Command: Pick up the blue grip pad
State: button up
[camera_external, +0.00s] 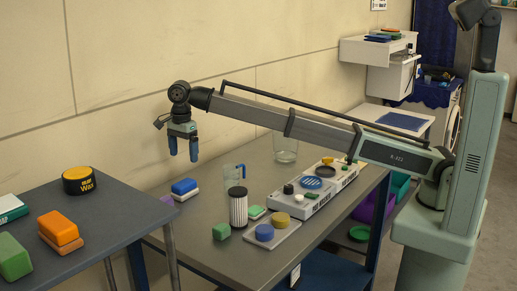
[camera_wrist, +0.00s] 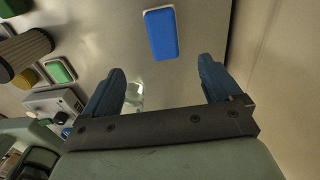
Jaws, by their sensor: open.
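A blue block with a white base (camera_external: 184,187), which looks like the blue grip pad, lies on the grey worktable near the wall. In the wrist view its blue top (camera_wrist: 161,35) shows above the gap between the fingers, with a pale rim around it. My gripper (camera_external: 184,157) hangs above the pad, fingers pointing down. In the wrist view my gripper (camera_wrist: 161,69) is open and empty, with the pad beyond the fingertips, not between them. The pad is apart from the fingers.
A black-and-white ribbed cylinder (camera_external: 238,208), a clear blue-handled jug (camera_external: 232,177) and a green block (camera_external: 221,232) stand right of the pad. The left table holds an orange block (camera_external: 58,227) and wax tin (camera_external: 78,181).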

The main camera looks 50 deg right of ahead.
aim_at(184, 182)
notch_tip(184, 182, down, 7)
jog(key=shift+f, duration=0.2)
jog(key=shift+w+a+f, duration=0.1)
jog(key=shift+w+f, duration=0.05)
jog(key=shift+f, duration=1.4)
jog(key=shift+w+a+f, duration=0.1)
jog(key=shift+w+f, duration=0.05)
jog(key=shift+f, duration=1.4)
jog(key=c, duration=1.1)
jog(key=shift+r, duration=0.1)
jog(key=shift+c, duration=0.2)
